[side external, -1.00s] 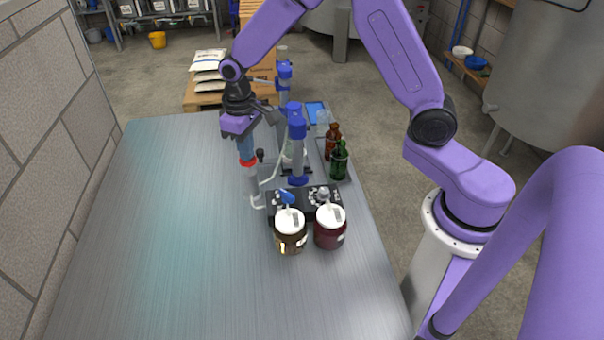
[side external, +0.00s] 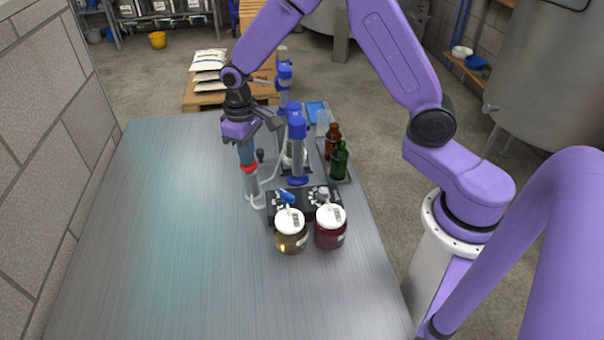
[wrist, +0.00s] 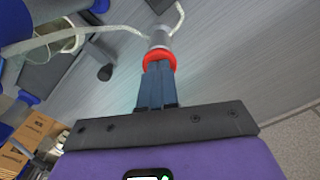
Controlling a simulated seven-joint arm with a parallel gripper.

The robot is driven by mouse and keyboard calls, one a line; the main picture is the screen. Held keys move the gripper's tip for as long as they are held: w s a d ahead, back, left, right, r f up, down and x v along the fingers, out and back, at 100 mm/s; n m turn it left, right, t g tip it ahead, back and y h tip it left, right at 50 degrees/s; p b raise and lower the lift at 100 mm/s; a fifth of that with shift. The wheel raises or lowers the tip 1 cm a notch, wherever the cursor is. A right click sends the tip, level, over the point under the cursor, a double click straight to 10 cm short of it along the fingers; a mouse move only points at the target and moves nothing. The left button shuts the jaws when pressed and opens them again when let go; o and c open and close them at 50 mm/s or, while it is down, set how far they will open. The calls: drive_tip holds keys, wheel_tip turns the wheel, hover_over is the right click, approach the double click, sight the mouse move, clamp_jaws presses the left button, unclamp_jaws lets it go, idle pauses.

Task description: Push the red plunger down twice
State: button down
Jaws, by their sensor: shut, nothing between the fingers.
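The red plunger (side external: 249,167) shows as a red ring-shaped top on an upright grey cylinder on the metal table. In the wrist view the red plunger (wrist: 158,55) lies just past my fingertips. My gripper (side external: 248,162) is shut, with its blue-grey fingers pointing down and its tips at the plunger's top. In the wrist view my gripper (wrist: 158,67) has its fingers side by side, with nothing between them. The fingertips appear to touch the red top, and they hide part of it.
A pale hose (side external: 268,183) curves beside the cylinder. A blue-and-grey stand (side external: 297,150) is close to its right. Two lidded jars (side external: 291,240) (side external: 330,236) stand in front, and brown (side external: 332,142) and green (side external: 340,163) bottles at right. The table's left side is clear.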

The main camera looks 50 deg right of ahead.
drive_tip(key=shift+r, duration=1.65)
drive_tip(key=shift+f, duration=1.8)
drive_tip(key=shift+r, duration=1.8)
drive_tip(key=shift+r, duration=0.1)
drive_tip(key=shift+r, duration=2.45)
drive_tip(key=shift+s, duration=0.1)
drive_tip(key=s+d+r+n, duration=0.1)
drive_tip(key=s+n, duration=0.3)
drive_tip(key=s, duration=1.1)
drive_tip(key=s+d+r+n, duration=0.1)
drive_tip(key=s+d+n, duration=0.2)
drive_tip(key=s, duration=1.2)
drive_tip(key=n, duration=0.2)
drive_tip(key=shift+s+r+n, duration=0.15)
drive_tip(key=shift+r+n, duration=0.05)
drive_tip(key=shift+n, duration=0.1)
